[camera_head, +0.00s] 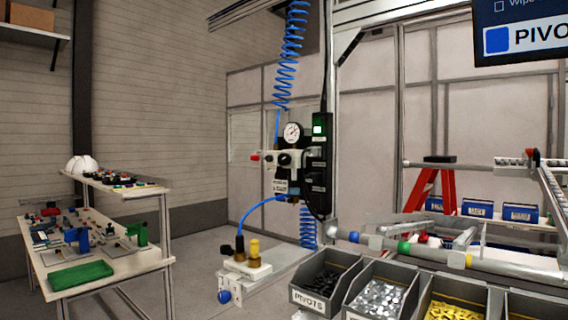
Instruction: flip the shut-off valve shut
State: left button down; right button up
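A pneumatic air unit hangs on a post in the middle of the view, with a round white pressure gauge (292,133) and a black box with a lit green indicator (319,127). A small red handle or knob (255,157) sticks out at the unit's left end; it looks like the shut-off valve, but it is too small to tell its position. A blue coiled hose (289,50) comes down from above, and a thin blue hose (258,206) curves from the unit to a pale block with brass fittings (245,264). Neither of my grippers is in view.
A workbench (150,262) with tools and a green tray (79,275) stands at the left. A red stepladder (421,185) stands behind. Open floor (195,245) lies between bench and unit.

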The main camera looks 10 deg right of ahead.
aim_at(269, 158)
jog(key=u, duration=0.6)
jog(key=k, duration=0.65)
jog(key=u, duration=1.05)
jog(key=i, duration=1.75)
jog(key=z, duration=0.85)
jog(key=i, duration=0.8)
jog(key=z, duration=0.6)
